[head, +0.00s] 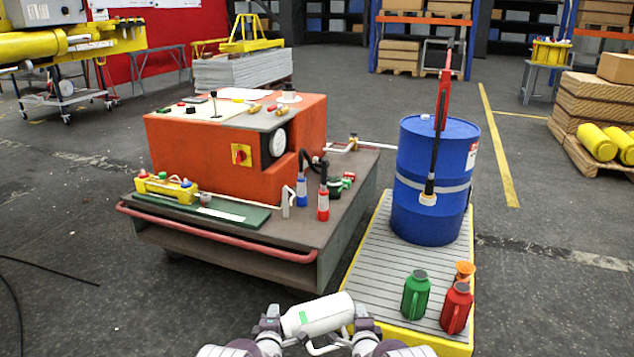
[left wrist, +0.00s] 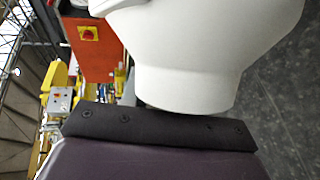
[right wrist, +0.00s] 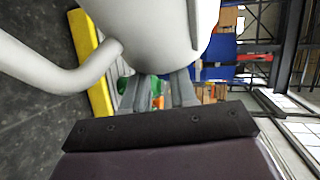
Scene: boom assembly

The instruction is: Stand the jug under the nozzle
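The white jug (head: 318,315) with a green mark lies on its side between my two grippers, at the front of the head view. My left gripper (head: 268,325) is at its left end and my right gripper (head: 365,322) at its right end, by the handle. The jug's body fills the top of the left wrist view (left wrist: 195,50); its body and handle show in the right wrist view (right wrist: 150,35). Whether the fingers close on it is hidden. The nozzle (head: 428,198) hangs at the end of the black spout of a red pump, in front of the blue drum (head: 415,215).
The drum stands on a yellow-edged slatted platform (head: 385,270). A green jug (head: 415,296), a red jug (head: 456,308) and an orange funnel-like item (head: 464,271) stand at its front. An orange machine (head: 200,150) on a cart (head: 330,235) stands left. The slats below the nozzle are clear.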

